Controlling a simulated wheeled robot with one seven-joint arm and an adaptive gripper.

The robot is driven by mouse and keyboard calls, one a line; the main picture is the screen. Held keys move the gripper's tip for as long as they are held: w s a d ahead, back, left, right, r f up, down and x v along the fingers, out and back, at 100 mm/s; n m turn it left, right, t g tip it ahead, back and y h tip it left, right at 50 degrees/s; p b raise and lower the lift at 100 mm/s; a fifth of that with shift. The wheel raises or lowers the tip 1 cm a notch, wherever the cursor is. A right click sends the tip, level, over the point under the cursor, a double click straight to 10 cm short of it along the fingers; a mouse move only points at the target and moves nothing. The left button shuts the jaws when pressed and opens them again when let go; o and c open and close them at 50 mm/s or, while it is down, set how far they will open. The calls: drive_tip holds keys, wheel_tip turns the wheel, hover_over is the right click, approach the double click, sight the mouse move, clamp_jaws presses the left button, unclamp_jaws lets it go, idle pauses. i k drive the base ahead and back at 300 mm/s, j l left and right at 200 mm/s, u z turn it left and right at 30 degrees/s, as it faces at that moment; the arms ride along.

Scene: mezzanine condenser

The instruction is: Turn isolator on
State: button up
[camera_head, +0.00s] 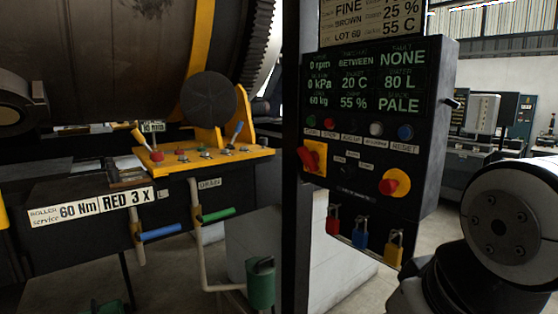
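A black control panel (432,150) stands right of centre. At its left is a red rotary handle on a yellow plate (313,157), which looks like the isolator; the handle sits tilted, and its position marks are too small to read. A round red knob on a yellow base (394,184) is at the panel's lower right. Red (333,222), blue (360,234) and yellow (393,250) padlocks hang along the bottom edge; I cannot tell whether they block the handle. My gripper is not in view; only part of my arm shows at lower right.
The panel's lit display (365,80) reads 0 rpm and NONE. Small buttons, including a blue one (405,132), sit below it. A large dark drum (110,55) and a yellow lever plate (205,158) stand left. Blue (160,232) and green (216,214) handles stick out below.

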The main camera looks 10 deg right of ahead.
sight(310, 159)
drive_tip(key=z, duration=0.1)
drive_tip(key=i+j+u, duration=0.1)
drive_tip(key=i+u, duration=0.75)
